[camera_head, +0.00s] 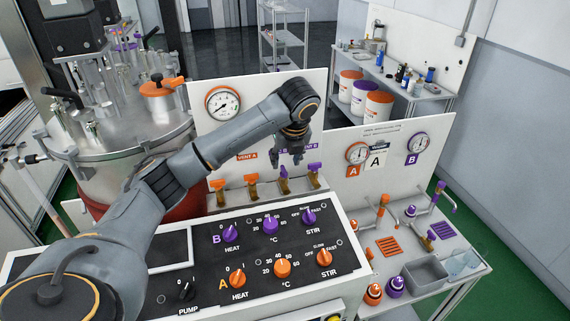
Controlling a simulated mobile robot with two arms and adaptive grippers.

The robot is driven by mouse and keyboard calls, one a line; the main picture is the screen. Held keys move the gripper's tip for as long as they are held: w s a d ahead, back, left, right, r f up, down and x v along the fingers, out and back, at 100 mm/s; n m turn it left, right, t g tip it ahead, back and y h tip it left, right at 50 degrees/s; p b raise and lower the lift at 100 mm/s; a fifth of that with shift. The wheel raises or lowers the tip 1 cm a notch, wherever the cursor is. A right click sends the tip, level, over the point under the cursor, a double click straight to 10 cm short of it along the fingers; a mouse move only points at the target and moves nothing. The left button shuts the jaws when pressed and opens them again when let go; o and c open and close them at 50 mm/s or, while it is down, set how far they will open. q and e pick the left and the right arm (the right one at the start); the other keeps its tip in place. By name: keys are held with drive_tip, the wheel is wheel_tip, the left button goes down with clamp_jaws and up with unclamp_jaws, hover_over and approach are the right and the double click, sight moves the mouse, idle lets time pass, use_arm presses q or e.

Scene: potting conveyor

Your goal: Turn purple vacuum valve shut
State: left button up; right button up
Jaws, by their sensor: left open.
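A row of small valves stands below the white gauge panel, with orange handles at left and purple ones at right. The rightmost purple-handled valve (315,169) shows clearly; the purple-handled valve beside it (284,171) is partly under my gripper. Further purple handles (441,187) and (431,238) are on the right bench. Small labels are partly hidden or too small to read, so I cannot tell which purple valve is the vacuum one. My left gripper (288,160) is open, fingers down, above the row and apparently empty. My right gripper is not in view.
A control panel (345,262) with orange and purple knobs lies in front of the valves. A steel vessel (120,135) stands at left. Round gauges (222,103) sit on the white panels. The right bench holds a grey bin (425,272) and small bottles (395,287).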

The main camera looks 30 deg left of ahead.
sight(284, 169)
use_arm(q)
drive_tip(key=x, duration=0.2)
drive_tip(key=shift+w+a+f+p, duration=0.1)
drive_tip(key=shift+a+f+p, duration=0.05)
drive_tip(key=shift+f+p, duration=0.2)
drive_tip(key=shift+a+f, duration=0.1)
drive_tip(key=shift+f, duration=0.35)
drive_tip(key=shift+w+a+f, duration=0.1)
drive_tip(key=shift+f, duration=0.1)
drive_tip(key=shift+c, duration=0.5)
drive_tip(key=c, duration=0.7)
clamp_jaws()
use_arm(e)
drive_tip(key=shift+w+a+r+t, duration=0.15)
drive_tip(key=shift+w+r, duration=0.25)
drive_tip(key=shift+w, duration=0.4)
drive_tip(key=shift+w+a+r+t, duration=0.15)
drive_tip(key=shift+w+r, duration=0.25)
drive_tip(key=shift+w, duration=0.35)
